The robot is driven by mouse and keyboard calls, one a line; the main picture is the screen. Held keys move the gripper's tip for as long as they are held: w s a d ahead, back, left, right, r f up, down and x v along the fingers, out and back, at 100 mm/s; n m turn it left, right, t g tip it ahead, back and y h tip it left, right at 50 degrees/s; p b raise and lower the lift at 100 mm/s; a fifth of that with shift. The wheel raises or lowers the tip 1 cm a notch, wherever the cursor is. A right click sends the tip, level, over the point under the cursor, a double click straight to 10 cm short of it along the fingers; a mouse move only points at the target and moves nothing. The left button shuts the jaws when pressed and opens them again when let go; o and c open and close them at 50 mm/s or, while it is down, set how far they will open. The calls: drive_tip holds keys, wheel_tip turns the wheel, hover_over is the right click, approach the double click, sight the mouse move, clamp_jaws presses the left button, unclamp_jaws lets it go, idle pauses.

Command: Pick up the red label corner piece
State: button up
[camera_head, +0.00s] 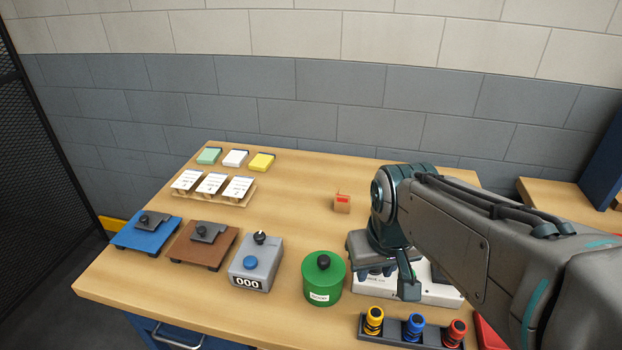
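A small wooden corner piece with a red label (342,201) stands on the wooden table (290,215), right of the middle. Nothing touches it. My arm reaches in from the right. My gripper (408,290) points down to the right of the corner piece and nearer the front of the table, above a white box-shaped device. Only one dark finger shows clearly, so its opening cannot be made out. The gripper is apart from the corner piece.
A green round tin (323,280) and a grey counter box (256,262) stand in front. A rack of coloured knobs (391,332) is at the front right. Blue (146,231) and brown (201,243) boards and a card holder (212,189) are left. Table around the corner piece is clear.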

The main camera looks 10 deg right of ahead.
drive_tip(key=w+r+n+g+p, duration=0.1)
drive_tip(key=w+r+n, duration=0.2)
drive_tip(key=w, duration=0.5)
drive_tip(key=w+r+n+p, duration=0.1)
drive_tip(key=w+r+n, duration=0.15)
drive_tip(key=w, duration=0.55)
drive_tip(key=n+g+p, duration=0.1)
drive_tip(key=n+g, duration=0.1)
drive_tip(key=n, duration=0.6)
hover_over(343, 196)
wheel_tip(343, 196, down, 4)
drive_tip(key=f, duration=0.8)
drive_tip(key=shift+w+f, duration=0.15)
drive_tip(key=shift+w, duration=0.25)
drive_tip(key=shift+s+f+p, duration=0.15)
drive_tip(key=shift+f+p, duration=0.25)
drive_tip(key=shift+f, duration=1)
drive_tip(key=shift+s+f+p, duration=0.1)
drive_tip(key=shift+f+p, duration=0.3)
drive_tip(key=shift+f, duration=0.95)
drive_tip(key=shift+c, duration=0.3)
clamp_jaws()
